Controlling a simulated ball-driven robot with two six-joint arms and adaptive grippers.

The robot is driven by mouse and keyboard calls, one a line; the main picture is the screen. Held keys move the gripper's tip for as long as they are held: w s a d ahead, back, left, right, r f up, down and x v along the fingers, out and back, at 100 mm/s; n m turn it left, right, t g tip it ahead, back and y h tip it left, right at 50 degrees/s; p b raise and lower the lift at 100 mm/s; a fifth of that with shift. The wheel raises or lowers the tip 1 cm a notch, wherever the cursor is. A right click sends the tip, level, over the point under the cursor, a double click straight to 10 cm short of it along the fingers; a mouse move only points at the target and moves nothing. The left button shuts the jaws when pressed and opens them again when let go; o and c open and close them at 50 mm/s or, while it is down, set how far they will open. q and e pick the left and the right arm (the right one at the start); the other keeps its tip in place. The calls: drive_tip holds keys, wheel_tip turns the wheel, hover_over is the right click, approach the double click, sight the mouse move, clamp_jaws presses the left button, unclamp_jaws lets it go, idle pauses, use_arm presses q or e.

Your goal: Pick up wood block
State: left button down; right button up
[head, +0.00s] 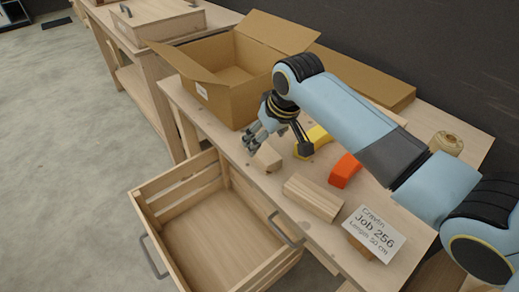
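A small light wood block (267,158) with slanted faces lies on the workbench, near its front edge. A larger, longer wood block (313,196) lies on the bench to the right and nearer. My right gripper (277,147) is above and just behind the small block. Its fingers are spread, with a dark finger at the right and grey-blue ones at the left, and nothing shows between them. I cannot tell whether a finger touches the small block. My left gripper is not in view.
A yellow piece (314,140) and an orange-red piece (345,170) lie right of the gripper. An open cardboard box (228,104) stands behind left. A sign (374,232) reads "Job 256". A spool (446,143) stands far right. An empty slatted crate (205,232) sits below the bench front.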

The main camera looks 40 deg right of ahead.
sight(261, 148)
drive_tip(key=shift+w+f, duration=0.2)
drive_tip(key=shift+f, duration=0.15)
drive_tip(key=x, duration=0.5)
drive_tip(key=shift+w+d, duration=0.1)
drive_tip(key=shift+w, duration=0.1)
drive_tip(key=shift+c, duration=0.4)
drive_tip(key=shift+s, duration=0.1)
drive_tip(key=c, duration=1.2)
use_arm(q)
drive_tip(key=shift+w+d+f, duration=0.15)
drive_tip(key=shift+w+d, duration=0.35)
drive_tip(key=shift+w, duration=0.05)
use_arm(e)
drive_tip(key=shift+c, duration=0.2)
drive_tip(key=shift+r, duration=0.1)
